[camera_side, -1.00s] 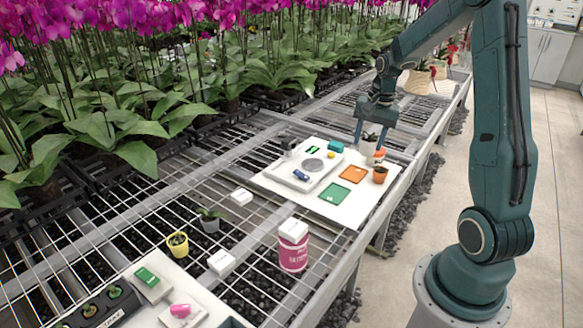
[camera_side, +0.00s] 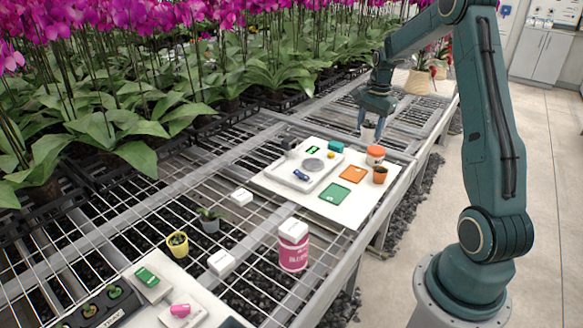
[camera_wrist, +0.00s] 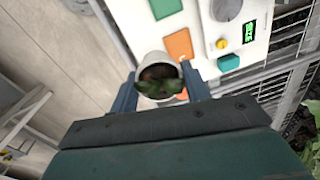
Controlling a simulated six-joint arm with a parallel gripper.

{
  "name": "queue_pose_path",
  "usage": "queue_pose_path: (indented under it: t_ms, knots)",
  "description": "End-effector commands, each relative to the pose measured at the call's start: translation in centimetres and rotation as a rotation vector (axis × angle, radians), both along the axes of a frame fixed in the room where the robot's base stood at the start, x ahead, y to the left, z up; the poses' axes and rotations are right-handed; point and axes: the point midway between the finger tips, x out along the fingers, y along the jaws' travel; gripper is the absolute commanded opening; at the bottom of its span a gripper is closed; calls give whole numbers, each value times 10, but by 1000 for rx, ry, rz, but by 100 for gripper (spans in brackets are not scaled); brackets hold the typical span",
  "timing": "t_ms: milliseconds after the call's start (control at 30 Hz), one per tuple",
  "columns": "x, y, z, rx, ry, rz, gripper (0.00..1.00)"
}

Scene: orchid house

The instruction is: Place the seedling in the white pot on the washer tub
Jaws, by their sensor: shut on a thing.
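The white pot (camera_side: 368,134) hangs between the fingers of my gripper (camera_side: 369,123), raised above the bench at the far side of the white board. In the wrist view the pot's pale rim (camera_wrist: 158,58) and the green seedling (camera_wrist: 161,88) over dark soil sit between the two fingers of my gripper (camera_wrist: 158,76), which are shut on it. The pot looks roughly upright.
A pink tub (camera_side: 293,254) with a white box on top stands nearer. Tall orchids line the left.

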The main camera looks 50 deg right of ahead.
Motion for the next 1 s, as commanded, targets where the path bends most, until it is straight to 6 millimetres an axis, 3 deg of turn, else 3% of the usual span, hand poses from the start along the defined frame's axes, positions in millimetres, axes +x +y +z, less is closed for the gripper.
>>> queue_pose_path:
  t_ms: [200,600,1000]
  knots:
    - [14,-46,-7,-6,6,-236,23]
    - [28,-119,-24,-12,1,-674,23]
    - [28,-174,-43,-11,-17,-1064,23]
